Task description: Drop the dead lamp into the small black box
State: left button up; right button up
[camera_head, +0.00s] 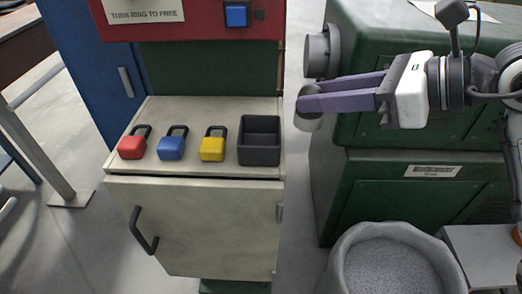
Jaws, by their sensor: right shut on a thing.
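The small black box (259,157) stands open on the pale cabinet top, at the right end of a row of padlocks. My right gripper (306,97) reaches in from the right, its purple fingers shut on a small rounded grey thing, which I take for the dead lamp (308,124). The fingers cover part of the lamp. It is held to the right of the box, past the cabinet's right edge in the picture. My left gripper is out of view.
Red (132,147), blue (171,148) and yellow (212,149) padlocks stand left of the box on the cabinet (200,225). A green machine (425,215) with a grey round knob (318,53) is at the right. A grey tub (350,268) of granules stands below.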

jog(key=w+a+r+b, duration=0.1)
jog(key=a+r+b, duration=0.2)
jog(key=a+r, duration=0.4)
jog(key=shift+m+t, duration=0.3)
jog(key=f+b, duration=0.1)
jog(key=f, duration=0.1)
jog(key=f+b, duration=0.1)
jog(key=f, duration=0.1)
jog(key=f+b, duration=0.1)
jog(key=f, duration=0.1)
jog(key=shift+d+b, duration=0.25)
jog(key=shift+b, duration=0.1)
jog(key=o, duration=1.1)
jog(key=shift+o, duration=0.2)
jog(key=v, duration=1)
jog(key=shift+r, duration=0.25)
jog(key=shift+s, duration=0.1)
